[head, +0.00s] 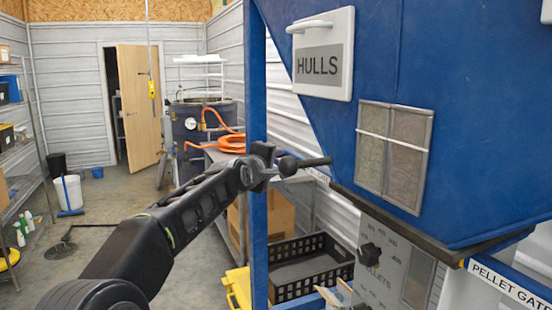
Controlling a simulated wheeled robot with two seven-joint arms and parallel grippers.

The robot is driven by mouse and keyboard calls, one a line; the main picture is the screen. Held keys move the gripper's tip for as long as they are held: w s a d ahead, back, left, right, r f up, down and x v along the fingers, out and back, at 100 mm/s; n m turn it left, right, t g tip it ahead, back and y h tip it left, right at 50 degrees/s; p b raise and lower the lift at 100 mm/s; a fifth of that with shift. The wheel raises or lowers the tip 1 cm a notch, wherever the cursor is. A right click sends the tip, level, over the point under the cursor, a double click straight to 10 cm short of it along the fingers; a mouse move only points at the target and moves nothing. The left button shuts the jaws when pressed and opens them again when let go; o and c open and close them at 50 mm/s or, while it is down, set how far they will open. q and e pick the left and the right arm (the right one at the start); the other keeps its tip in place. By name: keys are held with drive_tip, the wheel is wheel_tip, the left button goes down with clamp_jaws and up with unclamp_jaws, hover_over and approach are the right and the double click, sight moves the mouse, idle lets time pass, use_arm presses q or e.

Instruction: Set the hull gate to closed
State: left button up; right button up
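The blue hopper (460,120) fills the right side, with a white panel marked HULLS (323,55) on its sloped face. A partly hidden gate label (318,175) shows under the hopper's lower left edge; only its end is legible. A dark rod with a rounded black knob (289,166) sticks out there, in front of the hopper. It looks like a gate handle. My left gripper (273,167) is at the knob, its fingers dark and small. I cannot tell whether they grip it or how far apart they are. The gate plate is not clearly visible. My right gripper is out of view.
A PELLET GATE label (510,287) is at the lower right. A grey dial panel (385,255) hangs below the hopper. A black crate (305,268) sits low behind. Open floor lies to the left.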

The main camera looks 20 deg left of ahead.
use_arm(q)
drive_tip(key=shift+w, duration=0.1)
drive_tip(key=shift+c, duration=0.4)
clamp_jaws()
idle(1.0)
